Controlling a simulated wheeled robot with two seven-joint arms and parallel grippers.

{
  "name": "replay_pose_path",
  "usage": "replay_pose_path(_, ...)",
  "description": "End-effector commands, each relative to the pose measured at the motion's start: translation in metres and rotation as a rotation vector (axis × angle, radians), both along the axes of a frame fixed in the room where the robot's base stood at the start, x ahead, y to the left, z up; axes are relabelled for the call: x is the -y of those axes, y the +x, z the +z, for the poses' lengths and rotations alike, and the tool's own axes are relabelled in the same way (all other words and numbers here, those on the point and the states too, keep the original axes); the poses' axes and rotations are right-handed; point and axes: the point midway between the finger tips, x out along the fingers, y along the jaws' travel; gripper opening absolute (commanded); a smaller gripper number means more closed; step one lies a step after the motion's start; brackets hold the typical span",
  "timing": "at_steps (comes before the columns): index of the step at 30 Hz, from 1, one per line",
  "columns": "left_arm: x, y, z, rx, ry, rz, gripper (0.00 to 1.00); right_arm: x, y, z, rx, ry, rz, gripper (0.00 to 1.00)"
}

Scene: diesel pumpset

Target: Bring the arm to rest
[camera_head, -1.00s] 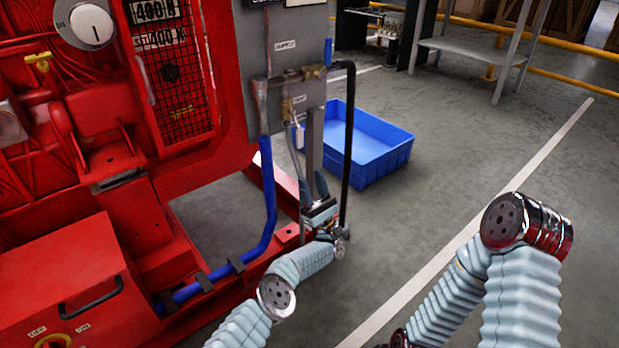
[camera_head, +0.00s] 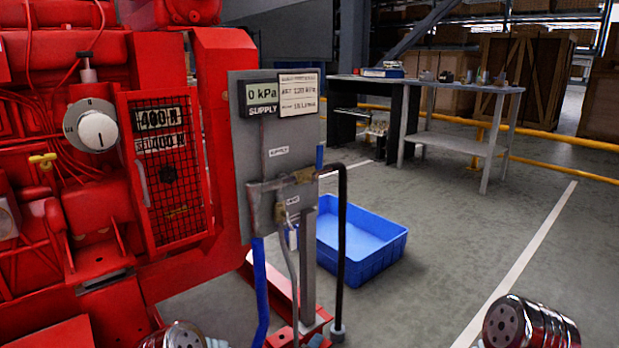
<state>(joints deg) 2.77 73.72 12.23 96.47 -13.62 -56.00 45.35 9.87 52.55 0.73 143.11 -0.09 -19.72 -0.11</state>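My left arm shows only as a chrome and grey joint (camera_head: 175,335) at the bottom edge, left of centre. My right arm shows as a chrome joint (camera_head: 528,323) at the bottom right, over the floor. My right gripper is out of view. No held object is visible.
The red pumpset (camera_head: 60,250) fills the left. The grey supply panel (camera_head: 250,150), reading 0 kPa, stands beside it, with a blue hose (camera_head: 261,290) and a black hose (camera_head: 342,230). A blue crate (camera_head: 375,262) sits on the floor behind. Open floor (camera_head: 450,240) lies right.

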Motion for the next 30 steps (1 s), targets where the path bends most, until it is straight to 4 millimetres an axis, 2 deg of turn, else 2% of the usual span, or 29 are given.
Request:
replay_pose_path(1, -0.017, -0.033, -0.022, -0.102, 0.127, -0.058, 0.47, 0.0, 0.0, 0.0, 0.0, 0.0, 0.0, 0.43)
replay_pose_path(3, -0.041, -0.083, -0.05, -0.235, 0.285, -0.152, 0.47, 0.0, 0.0, 0.0, 0.0, 0.0, 0.0, 0.43)
replay_pose_path(5, -0.06, -0.127, -0.067, -0.339, 0.392, -0.235, 0.47, 0.0, 0.0, 0.0, 0.0, 0.0, 0.0, 0.43)
replay_pose_path(6, -0.071, -0.155, -0.075, -0.401, 0.449, -0.292, 0.47, 0.0, 0.0, 0.0, 0.0, 0.0, 0.0, 0.43)
replay_pose_path(9, -0.096, -0.221, -0.086, -0.533, 0.55, -0.421, 0.47, 0.0, 0.0, 0.0, 0.0, 0.0, 0.0, 0.43)
replay_pose_path(11, -0.107, -0.257, -0.087, -0.6, 0.59, -0.494, 0.47, 0.0, 0.0, 0.0, 0.0, 0.0, 0.0, 0.43)
replay_pose_path(15, -0.129, -0.336, -0.082, -0.736, 0.642, -0.656, 0.47, 0.0, 0.0, 0.0, 0.0, 0.0, 0.0, 0.43)
replay_pose_path(17, -0.136, -0.366, -0.073, -0.784, 0.651, -0.721, 0.47, 0.0, 0.0, 0.003, 0.0, 0.0, 0.0, 0.43)
replay_pose_path(18, -0.133, -0.36, -0.048, -0.772, 0.653, -0.715, 0.47, -0.001, -0.001, 0.03, -0.001, 0.0, 0.0, 0.43)
replay_pose_path(21, -0.131, -0.359, -0.02, -0.768, 0.653, -0.716, 0.47, -0.002, -0.001, 0.059, 0.002, 0.001, 0.005, 0.43)
replay_pose_path(27, -0.128, -0.36, 0.026, -0.765, 0.654, -0.719, 0.47, -0.005, -0.003, 0.105, 0.001, 0.002, 0.01, 0.43)
replay_pose_path(30, -0.127, -0.36, 0.037, -0.763, 0.654, -0.721, 0.47, -0.006, -0.003, 0.116, 0.001, 0.003, 0.012, 0.43)
